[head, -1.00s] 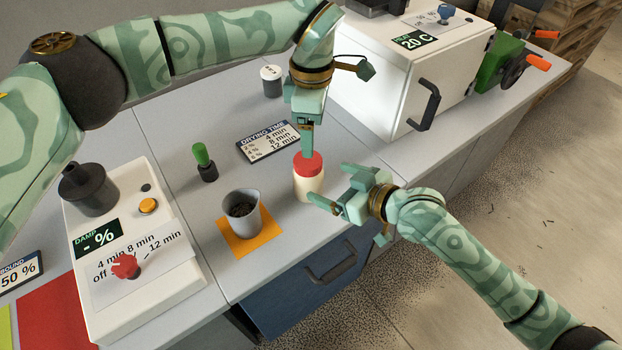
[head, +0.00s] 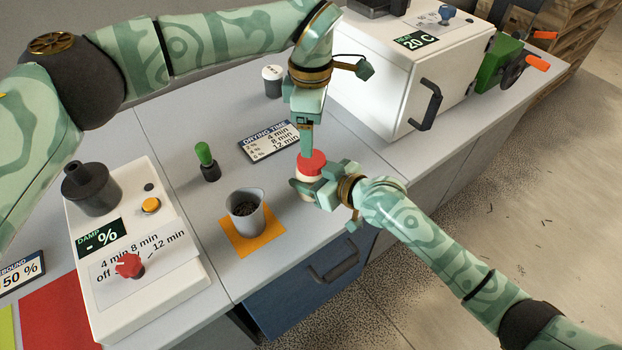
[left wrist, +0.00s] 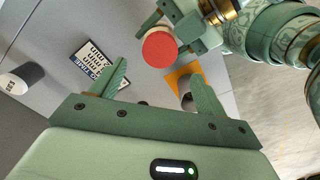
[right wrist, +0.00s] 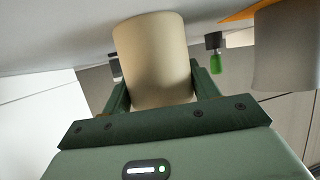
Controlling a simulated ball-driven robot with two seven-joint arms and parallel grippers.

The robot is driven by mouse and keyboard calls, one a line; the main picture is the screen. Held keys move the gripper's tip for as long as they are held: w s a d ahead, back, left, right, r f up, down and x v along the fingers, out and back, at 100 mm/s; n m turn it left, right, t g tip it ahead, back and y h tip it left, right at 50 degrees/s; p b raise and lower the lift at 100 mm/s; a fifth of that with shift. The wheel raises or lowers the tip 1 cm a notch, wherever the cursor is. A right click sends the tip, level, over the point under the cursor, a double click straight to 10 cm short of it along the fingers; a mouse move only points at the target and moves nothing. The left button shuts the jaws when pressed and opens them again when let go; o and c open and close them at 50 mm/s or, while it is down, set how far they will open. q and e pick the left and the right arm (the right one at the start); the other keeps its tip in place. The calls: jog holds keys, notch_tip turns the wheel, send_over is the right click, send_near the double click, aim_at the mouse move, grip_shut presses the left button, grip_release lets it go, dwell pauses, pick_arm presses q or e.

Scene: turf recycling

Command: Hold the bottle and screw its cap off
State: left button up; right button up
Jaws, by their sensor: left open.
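The cream bottle (head: 297,185) stands upright on the bench with its red cap (head: 312,162) on top. My right gripper (head: 318,182) is at the bottle's side, its fingers on either side of the body. In the right wrist view the bottle (right wrist: 155,60) fills the space between the fingers; I cannot tell whether they press on it. My left gripper (head: 306,150) points down from above, close over the cap. In the left wrist view the cap (left wrist: 160,48) shows beyond the open, empty fingertips, roughly between them.
A grey cup (head: 245,212) with dark contents stands on an orange mat (head: 262,243) left of the bottle. A green-topped tool (head: 206,160) and a drying-time sign (head: 268,145) are behind. A white oven (head: 385,90) stands at the back right.

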pick_arm(q)
jog(key=shift+f, duration=0.1)
pick_arm(e)
grip_shut()
pick_arm(q)
jog(key=shift+s+d+m, duration=0.1)
jog(key=shift+d+m, duration=0.05)
jog(key=shift+m, duration=0.15)
jog(key=m, duration=0.6)
jog(key=shift+m, duration=0.9)
jog(key=shift+f+m, duration=0.2)
jog(key=shift+m, duration=0.1)
notch_tip(320, 180, down, 8)
jog(key=shift+r, duration=0.25)
jog(key=shift+c, duration=0.3)
